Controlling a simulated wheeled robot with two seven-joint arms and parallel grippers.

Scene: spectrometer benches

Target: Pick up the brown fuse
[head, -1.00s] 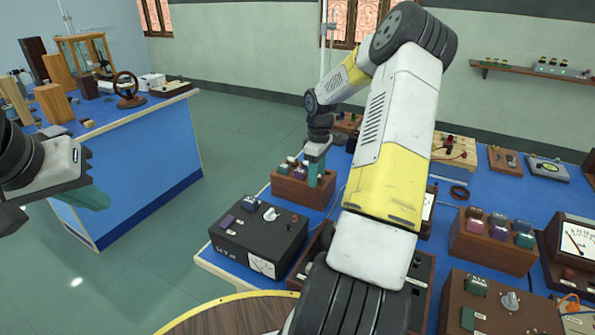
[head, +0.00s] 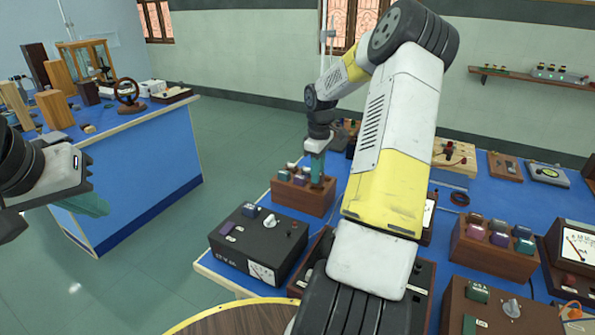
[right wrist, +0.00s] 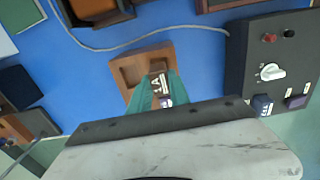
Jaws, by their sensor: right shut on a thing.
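My right gripper (head: 317,168) points down at the right end of a small wooden fuse rack (head: 302,201) on the blue bench. Whether the fuse is clear of the rack (right wrist: 128,72) I cannot tell.
A black box (head: 258,244) with a knob and meter stands in front of the rack. A second rack (head: 494,249) with several fuses stands to the right, near a meter (head: 577,250). A grey cable (right wrist: 140,47) lies behind the rack. Another blue bench (head: 130,175) is at the left.

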